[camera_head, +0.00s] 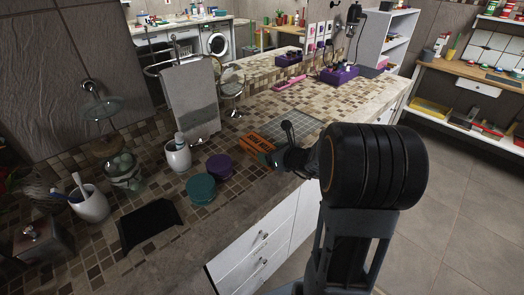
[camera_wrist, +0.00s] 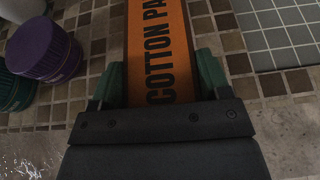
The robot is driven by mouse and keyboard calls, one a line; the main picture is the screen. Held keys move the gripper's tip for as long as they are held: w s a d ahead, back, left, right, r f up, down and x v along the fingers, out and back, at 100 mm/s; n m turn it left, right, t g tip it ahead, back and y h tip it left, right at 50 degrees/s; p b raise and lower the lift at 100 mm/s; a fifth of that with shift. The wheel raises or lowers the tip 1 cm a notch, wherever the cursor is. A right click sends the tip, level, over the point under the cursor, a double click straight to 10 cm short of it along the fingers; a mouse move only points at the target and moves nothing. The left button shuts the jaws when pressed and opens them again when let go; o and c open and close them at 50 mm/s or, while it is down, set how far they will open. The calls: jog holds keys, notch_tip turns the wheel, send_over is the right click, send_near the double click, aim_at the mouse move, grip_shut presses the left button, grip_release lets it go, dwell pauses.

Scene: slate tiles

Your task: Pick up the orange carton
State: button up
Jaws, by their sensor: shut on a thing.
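The orange carton (camera_head: 257,143) is on the tiled counter in the head view, at the tip of my arm. In the wrist view the carton (camera_wrist: 160,50) shows black lettering that reads "COTTON PA", with the rest cut off. My gripper (camera_wrist: 160,88) has its two green-tipped fingers on either side of the carton, shut on its near end. In the head view my gripper (camera_head: 277,158) is partly hidden by my own arm. I cannot tell whether the carton touches the counter.
A purple jar (camera_head: 220,167) and a teal jar (camera_head: 201,188) stand just left of the carton. A white cup (camera_head: 178,156) and a black tray (camera_head: 150,224) are farther left. A grey tiled mat (camera_head: 298,127) lies to the right. A towel (camera_head: 191,97) hangs behind.

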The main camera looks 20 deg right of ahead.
jog(key=shift+c, duration=1)
jog(key=shift+r, duration=0.1)
